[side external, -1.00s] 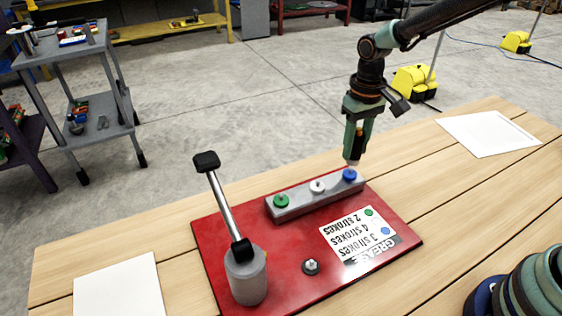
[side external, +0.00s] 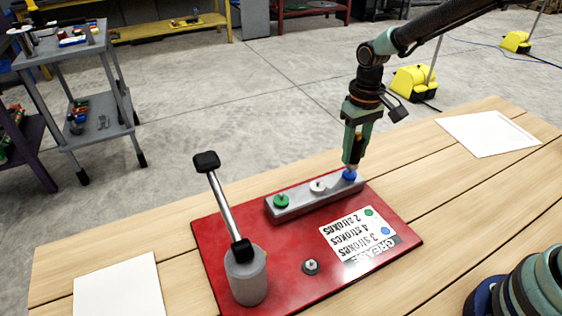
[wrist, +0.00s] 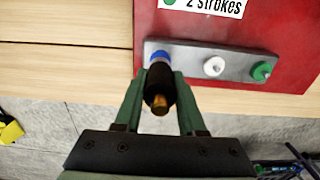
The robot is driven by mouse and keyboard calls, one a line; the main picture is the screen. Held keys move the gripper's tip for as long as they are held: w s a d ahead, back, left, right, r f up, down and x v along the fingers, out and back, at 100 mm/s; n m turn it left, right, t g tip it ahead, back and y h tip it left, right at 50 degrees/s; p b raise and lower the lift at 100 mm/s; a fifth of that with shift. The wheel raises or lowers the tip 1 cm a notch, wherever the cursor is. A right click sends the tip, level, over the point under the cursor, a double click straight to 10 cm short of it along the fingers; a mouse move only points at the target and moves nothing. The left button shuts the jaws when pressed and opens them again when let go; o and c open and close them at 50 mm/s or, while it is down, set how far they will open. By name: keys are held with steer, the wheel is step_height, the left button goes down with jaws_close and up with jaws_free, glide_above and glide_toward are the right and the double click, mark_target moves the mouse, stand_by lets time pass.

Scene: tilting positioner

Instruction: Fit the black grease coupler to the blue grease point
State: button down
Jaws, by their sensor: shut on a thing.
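My gripper (side external: 353,161) is shut on the black grease coupler (wrist: 158,84), which has a brass-coloured end facing the wrist camera. The coupler sits between the two green fingers in the wrist view. The blue grease point (side external: 349,175) is at the right end of the grey block in the side view, directly under my fingertips. In the wrist view the blue point (wrist: 160,56) lies right at the coupler's far end and is partly covered by it. The coupler meets or nearly meets the point; I cannot tell whether it is seated.
The grey block (side external: 300,205) also carries a white point (side external: 317,186) and a green point (side external: 281,201). It stands on a red plate (side external: 285,246) with a strokes label (side external: 358,234), a small metal fitting (side external: 311,266) and a lever pump (side external: 246,277). White sheets lie on the table.

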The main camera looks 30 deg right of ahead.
steer(key=shift+f, duration=1.1)
stand_by(0.3)
steer(key=shift+c, duration=2.1)
jaws_free()
step_height(320, 180, up, 11)
steer(key=shift+r, duration=0.55)
